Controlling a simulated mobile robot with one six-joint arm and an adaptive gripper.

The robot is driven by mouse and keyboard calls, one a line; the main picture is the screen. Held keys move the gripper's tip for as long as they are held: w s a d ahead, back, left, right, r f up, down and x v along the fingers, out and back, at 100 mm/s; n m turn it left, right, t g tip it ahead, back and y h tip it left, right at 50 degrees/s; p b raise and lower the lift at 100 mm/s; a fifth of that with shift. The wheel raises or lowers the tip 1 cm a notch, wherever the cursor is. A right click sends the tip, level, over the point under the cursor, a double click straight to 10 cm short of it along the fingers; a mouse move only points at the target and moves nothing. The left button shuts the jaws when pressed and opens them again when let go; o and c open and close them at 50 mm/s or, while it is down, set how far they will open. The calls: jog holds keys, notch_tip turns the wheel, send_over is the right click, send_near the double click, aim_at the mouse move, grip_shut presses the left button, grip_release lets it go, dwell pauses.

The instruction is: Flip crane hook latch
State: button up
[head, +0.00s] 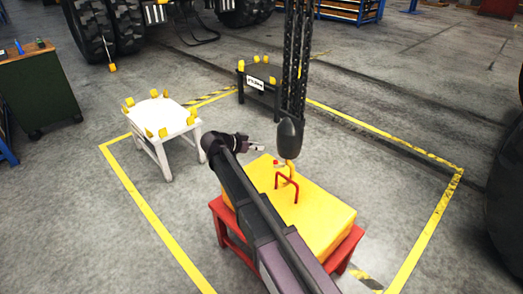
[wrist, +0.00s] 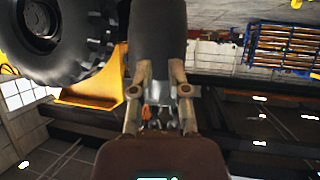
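The dark crane hook block (head: 290,138) hangs from chains, with an orange hook (head: 291,170) below it. A small red part, probably the latch (head: 279,163), shows at the left of the hook. The hook is at the red lifting bar (head: 286,183) on top of the yellow casting (head: 325,212); I cannot tell whether they touch. My gripper (head: 259,147) is left of the hook block, apart from it. In the wrist view its two fingers (wrist: 159,85) stand apart with nothing clearly held.
The casting rests on a red stand (head: 222,228) inside a yellow floor border (head: 126,180). A white stand (head: 165,118) and a dark stand (head: 259,88), both with yellow corner pieces, are behind. A green cabinet (head: 40,90) is at left.

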jog(key=o, duration=0.3)
jog(key=shift+f, duration=0.25)
jog(key=m+t+h+b, duration=0.2)
jog(key=m+h+b, duration=0.25)
jog(key=b, duration=1.35)
send_near(276, 162)
jog(key=s+a+f, duration=0.1)
jog(key=a, duration=0.3)
jog(key=shift+s+d+f+n+h, duration=0.1)
jog(key=shift+d+n+h, duration=0.05)
jog(key=shift+n+h, duration=0.15)
jog(key=shift+d, duration=0.15)
jog(key=x, duration=1.3)
jog(key=shift+w+d, duration=0.2)
jog(key=shift+d, duration=0.1)
grip_shut()
